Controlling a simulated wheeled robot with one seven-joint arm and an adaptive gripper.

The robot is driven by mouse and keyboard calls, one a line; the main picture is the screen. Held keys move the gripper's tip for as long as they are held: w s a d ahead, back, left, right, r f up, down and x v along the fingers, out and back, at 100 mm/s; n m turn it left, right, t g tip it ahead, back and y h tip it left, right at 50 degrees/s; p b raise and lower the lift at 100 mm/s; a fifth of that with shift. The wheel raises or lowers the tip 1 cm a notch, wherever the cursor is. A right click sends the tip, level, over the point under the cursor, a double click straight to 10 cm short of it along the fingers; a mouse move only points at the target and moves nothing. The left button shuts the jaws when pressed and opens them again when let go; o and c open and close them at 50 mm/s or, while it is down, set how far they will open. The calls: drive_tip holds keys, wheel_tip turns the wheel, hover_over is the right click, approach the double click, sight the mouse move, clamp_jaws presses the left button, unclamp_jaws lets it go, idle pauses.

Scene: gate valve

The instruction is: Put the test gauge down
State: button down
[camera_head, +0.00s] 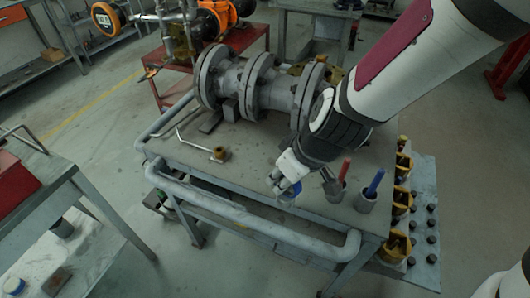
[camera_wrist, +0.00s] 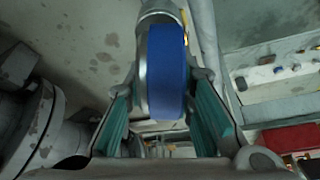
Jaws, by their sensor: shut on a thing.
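The test gauge (camera_wrist: 166,72) is a round metal body with a wide blue band. In the wrist view it sits between the teal-padded fingers of my gripper (camera_wrist: 160,98), which is shut on it. The gauge's dial face is not readable. I cannot tell how high it is above the bench top.
The grey flanged valve body (camera_head: 265,85) lies across the back of the bench. A red-handled tool (camera_head: 345,168) and a blue-handled tool (camera_head: 376,182) stand in cups right of my gripper. A pipe rail (camera_head: 250,215) edges the front.

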drive_tip(key=shift+w+a+b, duration=0.2)
drive_tip(key=shift+w+b, duration=0.15)
drive_tip(key=shift+b, duration=0.25)
drive_tip(key=shift+w+a, duration=0.2)
drive_tip(key=shift+w, duration=0.1)
drive_tip(key=shift+w+a+f, duration=0.75)
drive_tip(key=shift+w+a, duration=0.05)
drive_tip(key=shift+w, duration=1.1)
drive_tip(key=shift+w+a+f, duration=0.8)
drive_tip(key=shift+w, duration=1.15)
drive_tip(key=shift+w+a+f, duration=0.75)
drive_tip(key=shift+w+a, duration=0.05)
drive_tip(key=shift+w, duration=1.1)
drive_tip(key=shift+f, duration=0.1)
drive_tip(key=c, duration=1.4)
unclamp_jaws()
drive_tip(key=shift+f, duration=0.1)
drive_tip(key=shift+o, duration=0.2)
drive_tip(key=p+v, duration=0.1)
drive_tip(key=v, duration=1.1)
drive_tip(key=shift+p, duration=0.35)
